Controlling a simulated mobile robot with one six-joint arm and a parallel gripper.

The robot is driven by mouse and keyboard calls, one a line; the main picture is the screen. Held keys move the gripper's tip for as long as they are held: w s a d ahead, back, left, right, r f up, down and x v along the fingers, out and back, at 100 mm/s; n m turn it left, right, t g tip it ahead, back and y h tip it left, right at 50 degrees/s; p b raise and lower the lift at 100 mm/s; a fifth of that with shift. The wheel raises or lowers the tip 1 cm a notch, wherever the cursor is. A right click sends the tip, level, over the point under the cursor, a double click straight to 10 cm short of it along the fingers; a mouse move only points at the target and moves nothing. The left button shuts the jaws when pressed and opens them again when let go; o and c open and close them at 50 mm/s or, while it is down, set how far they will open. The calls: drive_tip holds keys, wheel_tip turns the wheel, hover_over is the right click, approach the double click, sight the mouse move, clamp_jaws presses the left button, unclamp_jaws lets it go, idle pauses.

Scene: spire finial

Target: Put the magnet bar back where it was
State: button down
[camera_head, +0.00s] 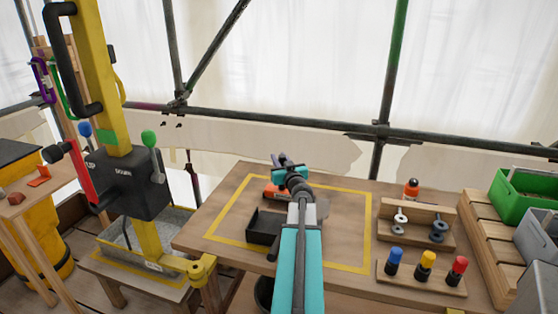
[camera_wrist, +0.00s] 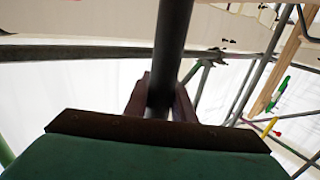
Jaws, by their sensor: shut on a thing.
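My gripper (camera_wrist: 162,98) has its two brownish fingers closed on a dark round bar, which looks like the magnet bar (camera_wrist: 172,45). In the wrist view the bar stands out past the fingers to the top edge, with pale sheeting and scaffold tubes behind it. In the head view my arm reaches over the workbench (camera_head: 345,200), and the end of it (camera_head: 288,170) is small and dark above the far part of the yellow outline. The bar cannot be told apart from my gripper there.
A black open tray (camera_head: 264,226) and an orange item (camera_head: 272,191) lie within the yellow outline. At right stand a wooden rack with washers (camera_head: 415,229), a block with blue, yellow and red pegs (camera_head: 425,278) and a green crate (camera_head: 520,190). A yellow column machine (camera_head: 100,80) stands left.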

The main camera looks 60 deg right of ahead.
drive_tip(key=c, duration=1.5)
unclamp_jaws()
drive_tip(key=shift+p+v, duration=0.4)
drive_tip(key=shift+v, duration=0.65)
drive_tip(key=p+v, duration=0.4)
drive_tip(key=v, duration=0.3)
drive_tip(key=shift+r, duration=0.15)
drive_tip(key=shift+p, duration=0.35)
drive_tip(key=p, duration=0.5)
drive_tip(key=shift+s+a, duration=0.4)
